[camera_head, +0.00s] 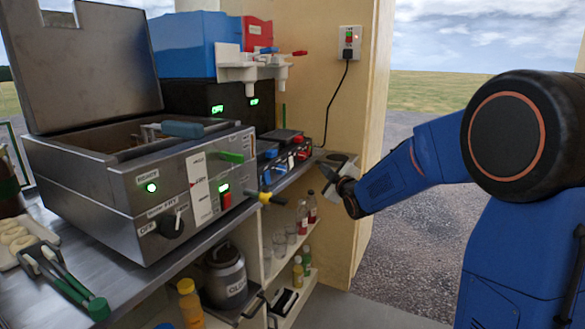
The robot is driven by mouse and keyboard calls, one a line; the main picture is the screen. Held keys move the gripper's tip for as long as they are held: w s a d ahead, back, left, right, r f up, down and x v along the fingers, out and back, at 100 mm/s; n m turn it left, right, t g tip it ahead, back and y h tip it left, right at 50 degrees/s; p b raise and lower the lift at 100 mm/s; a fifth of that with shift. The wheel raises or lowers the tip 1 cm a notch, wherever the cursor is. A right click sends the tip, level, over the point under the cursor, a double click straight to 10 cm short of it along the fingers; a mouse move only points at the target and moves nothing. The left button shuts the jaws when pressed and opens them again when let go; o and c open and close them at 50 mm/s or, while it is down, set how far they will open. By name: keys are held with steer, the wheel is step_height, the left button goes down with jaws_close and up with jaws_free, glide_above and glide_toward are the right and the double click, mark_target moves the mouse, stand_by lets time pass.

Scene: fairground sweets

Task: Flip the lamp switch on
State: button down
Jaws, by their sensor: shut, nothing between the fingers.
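My gripper (329,173) is shut and empty, in front of the lower wall panel near the right end of the counter. It is well below the box and apart from it. My wrist hides part of the panel.
A steel fryer (80,180) with its lid raised has a red switch (226,200), a black knob (171,226) and green lights. A yellow-tipped lever (270,198) sticks out at the counter edge. Shelves below hold bottles (302,216). Open gravel lies to the right.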

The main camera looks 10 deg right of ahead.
mark_target(291, 162)
steer(key=w+a+f, duration=0.1)
steer(key=w+a, duration=0.4)
steer(key=a, duration=0.2)
stand_by(0.6)
steer(key=shift+w+a+f, duration=0.1)
steer(key=shift+w+a, duration=0.1)
stand_by(1.9)
steer(key=shift+w+a, duration=0.15)
steer(key=shift+a, duration=0.05)
steer(key=shift+w+a, duration=0.15)
steer(key=shift+a, duration=0.1)
stand_by(0.7)
steer(key=shift+d, duration=0.15)
steer(key=shift+s+d, duration=0.45)
steer(key=shift+d, duration=0.15)
stand_by(0.4)
